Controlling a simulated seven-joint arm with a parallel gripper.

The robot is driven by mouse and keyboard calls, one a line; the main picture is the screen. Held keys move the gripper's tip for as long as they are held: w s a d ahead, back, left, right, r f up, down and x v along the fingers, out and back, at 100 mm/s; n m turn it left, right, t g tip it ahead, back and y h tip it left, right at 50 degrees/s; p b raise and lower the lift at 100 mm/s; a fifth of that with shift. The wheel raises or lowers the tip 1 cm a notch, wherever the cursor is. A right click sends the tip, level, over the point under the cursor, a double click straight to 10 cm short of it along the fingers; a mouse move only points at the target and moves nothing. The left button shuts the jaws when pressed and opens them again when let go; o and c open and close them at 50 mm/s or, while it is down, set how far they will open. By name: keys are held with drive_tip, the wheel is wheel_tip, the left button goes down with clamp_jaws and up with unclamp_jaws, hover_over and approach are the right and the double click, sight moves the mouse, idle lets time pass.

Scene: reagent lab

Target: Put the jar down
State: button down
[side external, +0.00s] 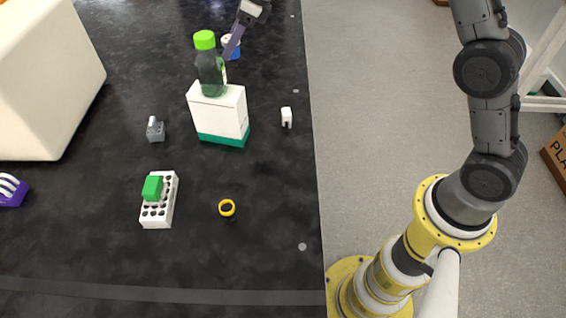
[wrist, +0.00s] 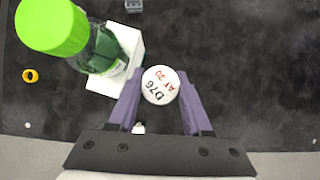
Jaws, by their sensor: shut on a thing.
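The jar (side external: 231,52) is small, with a white lid and a blue body, and is behind the green-capped bottle in the side view. My gripper (wrist: 160,98) is shut on the jar, which looks upright. In the side view my gripper (side external: 232,46) reaches down from the upper right and partly covers the jar. I cannot tell whether the jar's base touches the dark bench.
A green-capped bottle (side external: 210,75) stands on a white and green box (side external: 222,110), close beside the jar. A white block (side external: 286,117), a grey weight (side external: 155,130), a yellow ring (side external: 226,208) and a white rack (side external: 156,213) are nearer. The bench's right edge (side external: 312,130) is near.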

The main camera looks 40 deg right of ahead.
drive_tip(key=s+n+g+y, duration=0.3)
drive_tip(key=s+n, duration=0.6)
drive_tip(key=s, duration=2.6)
drive_tip(key=g+h, duration=0.1)
hover_over(281, 178)
drive_tip(key=d, duration=0.2)
drive_tip(key=f, duration=1.4)
drive_tip(key=shift+s+f, duration=0.25)
drive_tip(key=shift+s, duration=0.15)
drive_tip(key=shift+w+a+f, duration=0.1)
drive_tip(key=shift+w+f, duration=0.1)
drive_tip(key=shift+f, duration=0.8)
drive_tip(key=shift+w+f, duration=0.15)
drive_tip(key=shift+f, duration=0.85)
drive_tip(key=shift+f, duration=0.15)
drive_tip(key=shift+c, duration=1.7)
unclamp_jaws()
